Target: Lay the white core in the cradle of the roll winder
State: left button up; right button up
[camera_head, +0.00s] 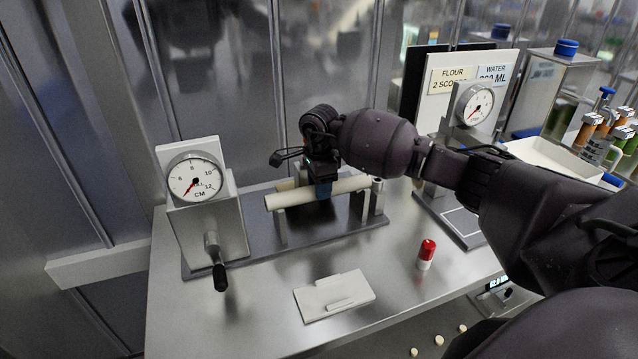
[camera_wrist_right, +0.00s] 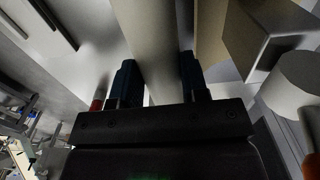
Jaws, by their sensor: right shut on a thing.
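The white core (camera_head: 286,198) is a long pale cylinder lying nearly level across the roll winder. My right gripper (camera_head: 322,190) is shut on its middle from above. In the right wrist view the core (camera_wrist_right: 146,40) runs between the two blue-tipped fingers (camera_wrist_right: 157,85). The roll winder (camera_head: 231,256) has a CM dial (camera_head: 194,178) and a crank (camera_head: 216,262) at its left. Its cradle uprights (camera_head: 282,230) stand under the core's two ends. I cannot tell whether the core touches them. My left gripper is not in view.
A red and white cylinder (camera_head: 426,256) and a white plate (camera_head: 335,296) are on the steel table in front. A second dial (camera_head: 474,104), a sign, a white tray (camera_head: 560,158) and bottles stand at the right. The table's front left is clear.

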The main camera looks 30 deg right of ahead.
jog(key=o, duration=0.7)
jog(key=shift+c, duration=0.2)
jog(key=o, duration=0.5)
jog(key=shift+r, duration=0.15)
